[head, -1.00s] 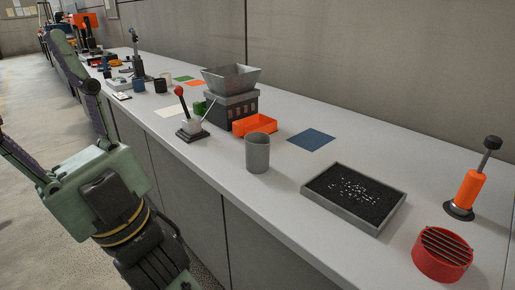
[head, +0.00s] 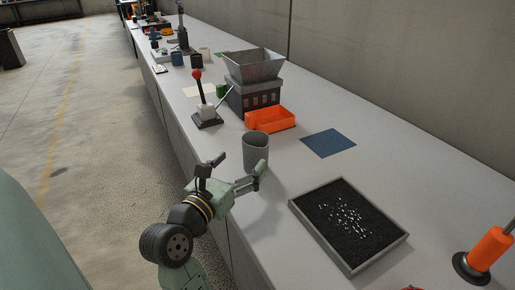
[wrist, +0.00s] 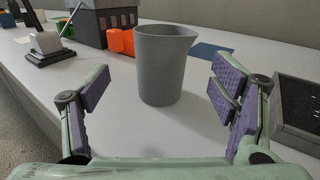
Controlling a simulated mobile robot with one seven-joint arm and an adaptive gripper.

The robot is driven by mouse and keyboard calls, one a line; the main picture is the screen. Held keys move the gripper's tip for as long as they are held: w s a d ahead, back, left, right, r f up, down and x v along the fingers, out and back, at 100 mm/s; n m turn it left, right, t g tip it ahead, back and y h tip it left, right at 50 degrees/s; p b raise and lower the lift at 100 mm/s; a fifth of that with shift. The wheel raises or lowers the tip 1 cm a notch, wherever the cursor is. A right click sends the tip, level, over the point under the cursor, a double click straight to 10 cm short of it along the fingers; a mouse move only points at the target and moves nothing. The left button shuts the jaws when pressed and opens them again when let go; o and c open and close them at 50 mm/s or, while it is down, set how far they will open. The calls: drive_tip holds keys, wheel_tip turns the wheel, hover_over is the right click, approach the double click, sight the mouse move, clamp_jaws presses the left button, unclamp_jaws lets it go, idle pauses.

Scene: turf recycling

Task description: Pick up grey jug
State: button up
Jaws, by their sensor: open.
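The grey jug (head: 256,151) stands upright on the white bench near its front edge. It has an open top, and in the wrist view the jug (wrist: 164,68) shows a spout at the upper right. My gripper (head: 236,172) is at the bench's front edge, just short of the jug. In the wrist view my gripper (wrist: 158,92) is open, with purple finger pads on either side of the view. The jug stands ahead, centred between the pads and apart from both. Nothing is held.
Behind the jug are an orange bin (head: 271,119), a grey hopper machine (head: 253,80) and a red-knobbed lever (head: 206,112). A black-filled tray (head: 318,236) lies to the right, with a flat blue sheet (head: 328,143) beyond. The bench around the jug is clear.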

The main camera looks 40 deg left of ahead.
sight(249, 151)
drive_tip(key=shift+w+a+r, duration=0.1)
drive_tip(key=shift+w+a, duration=0.1)
drive_tip(key=shift+w, duration=0.9)
drive_tip(key=w, duration=0.1)
drive_tip(key=w+p, duration=0.1)
drive_tip(key=w, duration=0.1)
drive_tip(key=w+p, duration=0.1)
drive_tip(key=w, duration=0.1)
drive_tip(key=shift+a+r, duration=0.4)
drive_tip(key=shift+w+a+f, duration=0.1)
drive_tip(key=shift+w, duration=0.2)
drive_tip(key=c, duration=1.4)
